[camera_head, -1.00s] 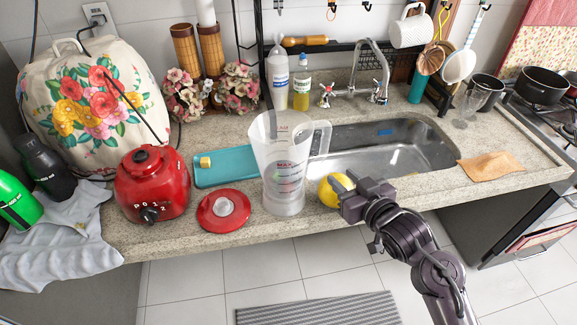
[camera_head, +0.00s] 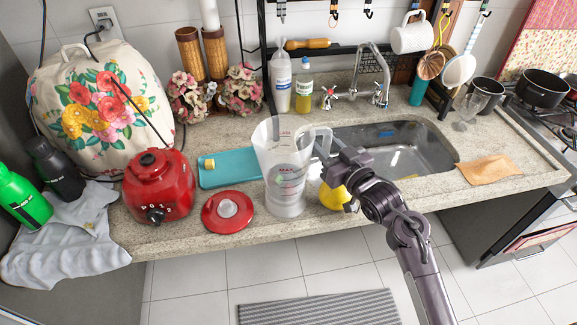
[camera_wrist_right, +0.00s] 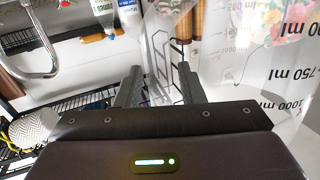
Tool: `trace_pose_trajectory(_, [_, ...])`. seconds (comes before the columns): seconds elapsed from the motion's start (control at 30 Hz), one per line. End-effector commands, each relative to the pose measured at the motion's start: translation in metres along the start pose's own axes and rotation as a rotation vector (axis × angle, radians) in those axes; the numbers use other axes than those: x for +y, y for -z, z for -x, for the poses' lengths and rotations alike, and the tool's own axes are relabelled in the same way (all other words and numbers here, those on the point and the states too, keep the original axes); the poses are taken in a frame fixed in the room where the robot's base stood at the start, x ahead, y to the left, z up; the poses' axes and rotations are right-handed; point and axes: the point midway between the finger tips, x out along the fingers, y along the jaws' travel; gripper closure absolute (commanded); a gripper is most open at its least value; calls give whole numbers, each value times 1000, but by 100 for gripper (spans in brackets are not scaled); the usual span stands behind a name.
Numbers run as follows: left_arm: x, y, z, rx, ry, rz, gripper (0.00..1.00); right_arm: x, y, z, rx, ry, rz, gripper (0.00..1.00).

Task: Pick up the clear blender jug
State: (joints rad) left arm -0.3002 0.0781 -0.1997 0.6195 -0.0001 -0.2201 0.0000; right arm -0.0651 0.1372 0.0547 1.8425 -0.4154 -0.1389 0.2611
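My right gripper (camera_head: 328,160) is at the handle side of the jug, close to the handle. In the right wrist view its two fingers (camera_wrist_right: 160,88) are apart, with a see-through edge, perhaps the handle, between them. I cannot tell whether they touch it. My left gripper is not in view.
A yellow fruit (camera_head: 334,195) lies right below my right gripper. A red lid (camera_head: 227,211) and red blender base (camera_head: 158,187) stand left of the jug. A teal board (camera_head: 232,167) lies behind. The sink (camera_head: 405,150) is at right; bottles (camera_head: 280,82) stand behind.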

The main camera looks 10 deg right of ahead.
Motion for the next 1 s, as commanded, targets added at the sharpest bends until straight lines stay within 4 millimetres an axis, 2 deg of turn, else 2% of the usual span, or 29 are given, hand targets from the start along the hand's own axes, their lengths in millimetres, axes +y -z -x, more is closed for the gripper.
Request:
trace_pose_trajectory(0.17, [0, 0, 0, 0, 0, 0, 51, 0, -1, 0, 0, 0, 0, 65])
trace_pose_trajectory(0.43, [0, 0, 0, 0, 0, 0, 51, 0, -1, 0, 0, 0, 1, 99])
trace_pose_trajectory(0.47, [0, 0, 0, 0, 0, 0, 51, 0, -1, 0, 0, 0, 1, 100])
trace_pose_trajectory(1.0, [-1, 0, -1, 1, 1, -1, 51, 0, 3, 0, 3, 0, 1, 100])
